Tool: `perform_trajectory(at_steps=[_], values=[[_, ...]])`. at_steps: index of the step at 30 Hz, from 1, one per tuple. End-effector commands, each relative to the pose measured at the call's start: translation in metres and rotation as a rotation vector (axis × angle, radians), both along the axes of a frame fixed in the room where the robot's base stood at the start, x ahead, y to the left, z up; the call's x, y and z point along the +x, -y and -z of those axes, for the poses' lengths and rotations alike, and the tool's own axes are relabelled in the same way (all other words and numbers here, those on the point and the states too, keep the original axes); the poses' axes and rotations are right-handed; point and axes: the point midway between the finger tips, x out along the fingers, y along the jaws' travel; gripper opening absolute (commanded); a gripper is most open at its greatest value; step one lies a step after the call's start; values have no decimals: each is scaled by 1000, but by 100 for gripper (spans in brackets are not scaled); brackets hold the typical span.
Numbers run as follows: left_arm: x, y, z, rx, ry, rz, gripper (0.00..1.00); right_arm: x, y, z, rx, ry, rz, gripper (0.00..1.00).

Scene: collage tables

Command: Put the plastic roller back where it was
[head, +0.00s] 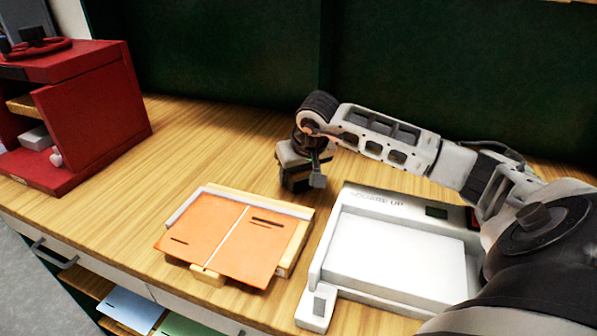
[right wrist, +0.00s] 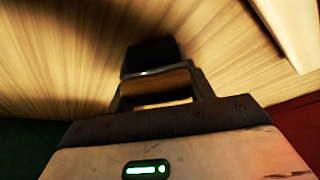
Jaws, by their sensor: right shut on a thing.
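My right gripper (head: 301,180) reaches in from the right and points down over the wooden tabletop, behind the orange card. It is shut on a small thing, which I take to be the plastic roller. In the right wrist view, a dark block and a tan strip (right wrist: 156,86) show at the jaws, blurred. The roller's shape is mostly hidden by the gripper, and I cannot tell whether it touches the table. My left gripper is not in view.
An orange folded card (head: 215,240) lies on a wooden jig (head: 300,243) in front of the gripper. A white "SQUARE UP" tray (head: 330,258) stands to its right. A red cabinet (head: 95,110) stands at left. The tabletop (head: 195,140) between cabinet and gripper is clear.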

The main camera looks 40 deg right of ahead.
Motion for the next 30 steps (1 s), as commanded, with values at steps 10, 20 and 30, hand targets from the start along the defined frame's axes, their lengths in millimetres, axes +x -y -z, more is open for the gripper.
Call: perform_trajectory(at_steps=[10, 20, 30], values=[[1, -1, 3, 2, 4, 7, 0, -1, -1, 13, 1, -6, -1, 26], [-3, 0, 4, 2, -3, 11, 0, -3, 1, 15, -1, -17, 4, 74], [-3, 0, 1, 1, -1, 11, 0, -3, 3, 12, -6, -19, 7, 74]])
